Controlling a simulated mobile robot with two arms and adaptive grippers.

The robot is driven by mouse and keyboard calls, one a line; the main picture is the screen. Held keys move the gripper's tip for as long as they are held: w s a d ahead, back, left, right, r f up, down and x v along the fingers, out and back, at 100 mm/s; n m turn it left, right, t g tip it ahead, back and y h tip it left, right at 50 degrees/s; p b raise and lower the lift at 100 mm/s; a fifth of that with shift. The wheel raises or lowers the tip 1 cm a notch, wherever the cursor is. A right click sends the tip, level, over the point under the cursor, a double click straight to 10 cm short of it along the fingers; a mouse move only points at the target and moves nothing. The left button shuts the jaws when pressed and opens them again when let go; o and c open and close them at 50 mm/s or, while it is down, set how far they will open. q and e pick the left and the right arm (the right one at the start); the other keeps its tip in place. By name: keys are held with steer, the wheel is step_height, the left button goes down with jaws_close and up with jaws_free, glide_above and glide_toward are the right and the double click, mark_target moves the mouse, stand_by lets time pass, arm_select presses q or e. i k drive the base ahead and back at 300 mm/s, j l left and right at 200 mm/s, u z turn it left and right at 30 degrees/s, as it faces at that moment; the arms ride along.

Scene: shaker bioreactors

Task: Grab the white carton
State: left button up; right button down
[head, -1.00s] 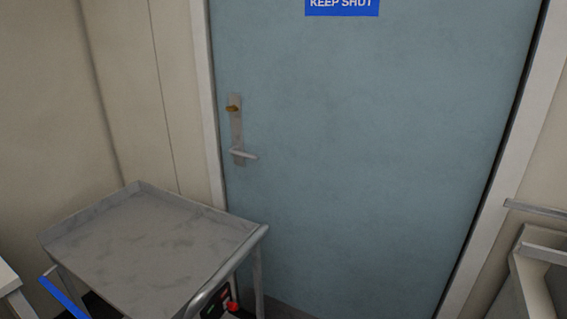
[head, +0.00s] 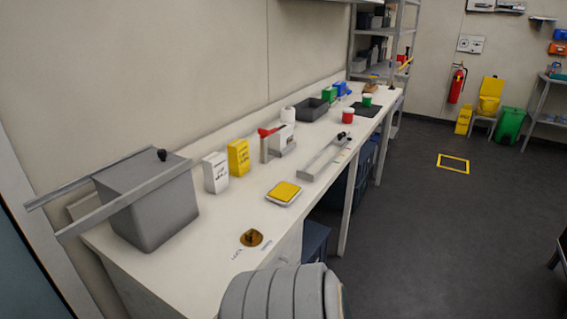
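A white carton (head: 216,173) with dark lettering stands upright on the long white bench (head: 205,262), near the wall. A yellow carton (head: 238,157) stands just to its right and behind it. A grey bin with metal rails (head: 155,208) sits on the bench to its left, a little apart from it. Neither of my grippers shows in the head view.
A yellow-topped scale (head: 284,193), a brass fitting (head: 251,238) and a metal rack (head: 323,160) lie on the bench. A grey ribbed object (head: 283,294) fills the bottom middle. Dark floor (head: 440,230) is open to the right.

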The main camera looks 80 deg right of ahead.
mark_target(215, 169)
steer(key=z, duration=2.2)
steer(key=i+l, duration=0.1)
steer(key=l, duration=0.35)
steer(key=l+z, duration=0.1)
steer(key=l, duration=0.35)
steer(key=i+l, duration=0.15)
steer(key=l, duration=0.3)
steer(key=z, duration=0.05)
